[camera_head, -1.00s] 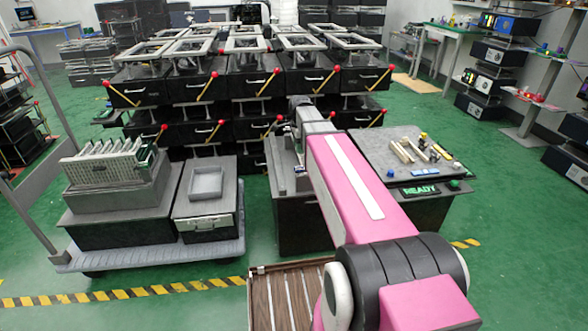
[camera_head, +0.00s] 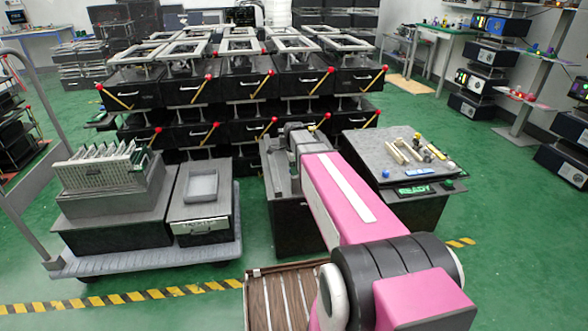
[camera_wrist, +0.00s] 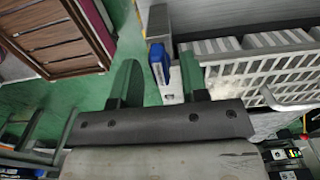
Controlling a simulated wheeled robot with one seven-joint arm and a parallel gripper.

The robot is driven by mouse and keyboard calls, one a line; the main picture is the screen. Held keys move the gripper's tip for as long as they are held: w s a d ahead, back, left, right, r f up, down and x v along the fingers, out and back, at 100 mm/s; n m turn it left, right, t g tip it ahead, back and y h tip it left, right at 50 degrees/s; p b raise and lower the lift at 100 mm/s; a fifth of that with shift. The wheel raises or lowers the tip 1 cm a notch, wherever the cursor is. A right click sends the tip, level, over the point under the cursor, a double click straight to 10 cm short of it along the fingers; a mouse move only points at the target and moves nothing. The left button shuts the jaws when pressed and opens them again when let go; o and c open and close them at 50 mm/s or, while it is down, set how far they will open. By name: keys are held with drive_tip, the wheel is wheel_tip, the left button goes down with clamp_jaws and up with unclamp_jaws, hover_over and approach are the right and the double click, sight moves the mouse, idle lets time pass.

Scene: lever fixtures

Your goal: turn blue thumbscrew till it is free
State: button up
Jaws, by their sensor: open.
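A blue piece, which looks like the blue thumbscrew (camera_wrist: 158,58), shows between the fingertips, nearer the right finger. It sits beside a grey post and a pale bracket. I see no contact with the fingers, and its depth between them is hard to tell. In the head view, my pink arm reaches over the middle dark stand (camera_head: 289,222). My gripper and the blue thumbscrew cannot be made out there.
A white slotted rack (camera_wrist: 265,68) with a wire handle lies right of the fingers in the wrist view. A brown slatted panel (camera_wrist: 58,38) is at upper left. In the head view, a grey-topped table (camera_head: 365,150) with loose parts and a READY sign (camera_head: 414,190) stands right of the arm.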

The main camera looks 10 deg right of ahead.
drive_tip(key=shift+f, duration=0.15)
drive_tip(key=shift+c, duration=0.3)
clamp_jaws()
